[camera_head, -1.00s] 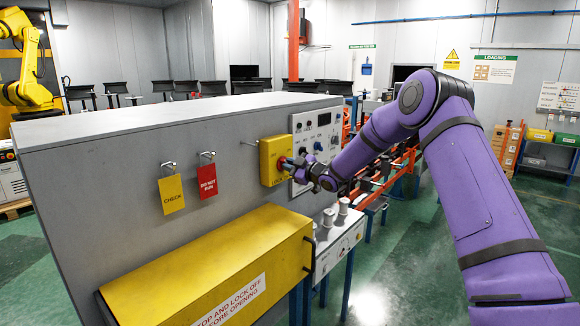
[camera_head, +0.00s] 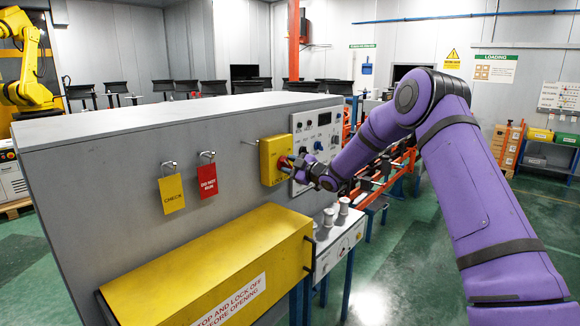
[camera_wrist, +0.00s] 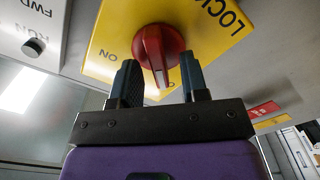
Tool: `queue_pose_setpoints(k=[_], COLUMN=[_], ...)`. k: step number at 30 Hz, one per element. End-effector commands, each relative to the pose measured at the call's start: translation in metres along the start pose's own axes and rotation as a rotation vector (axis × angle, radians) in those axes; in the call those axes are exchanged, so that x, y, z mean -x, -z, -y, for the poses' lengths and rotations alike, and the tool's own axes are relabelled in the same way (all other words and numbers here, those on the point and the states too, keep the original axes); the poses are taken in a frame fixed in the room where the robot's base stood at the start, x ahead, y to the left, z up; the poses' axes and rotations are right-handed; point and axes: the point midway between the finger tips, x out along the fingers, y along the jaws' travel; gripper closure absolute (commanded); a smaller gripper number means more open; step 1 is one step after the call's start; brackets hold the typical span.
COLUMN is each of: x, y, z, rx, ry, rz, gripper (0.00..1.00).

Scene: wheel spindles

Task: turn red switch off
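The red switch (camera_wrist: 160,48) is a round knob with a raised handle and a pale line, mounted on a yellow plate (camera_wrist: 105,42) lettered "ON" and "LOC…". In the head view the yellow switch box (camera_head: 270,152) hangs on the grey panel, its red knob mostly behind my gripper (camera_head: 298,170). In the wrist view my gripper (camera_wrist: 158,62) is open, with one dark finger on each side of the switch handle. Gaps show between the handle and both fingers, so it is not clamped. The fingertips are close to the plate; contact cannot be told.
A control panel (camera_head: 325,122) with knobs sits right of the switch box. A yellow CHECK tag (camera_head: 171,194) and a red tag (camera_head: 207,180) hang to its left. A yellow cover (camera_head: 215,265) juts out below. Open floor lies to the right.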

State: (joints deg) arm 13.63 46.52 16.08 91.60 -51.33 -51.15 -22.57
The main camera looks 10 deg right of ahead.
Motion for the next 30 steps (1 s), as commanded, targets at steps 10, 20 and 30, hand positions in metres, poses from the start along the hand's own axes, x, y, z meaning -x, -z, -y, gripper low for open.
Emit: queue_pose_setpoints(k=[10, 20, 30], x=[0.006, 0.061, 0.104], y=[0.001, 0.0, 0.0], z=[-0.001, -0.001, 0.0], rx=[0.0, 0.0, -0.001], ry=[-0.001, -0.001, -0.001], rz=[0.0, 0.001, 0.0], gripper=[0.6, 0.6, 0.6])
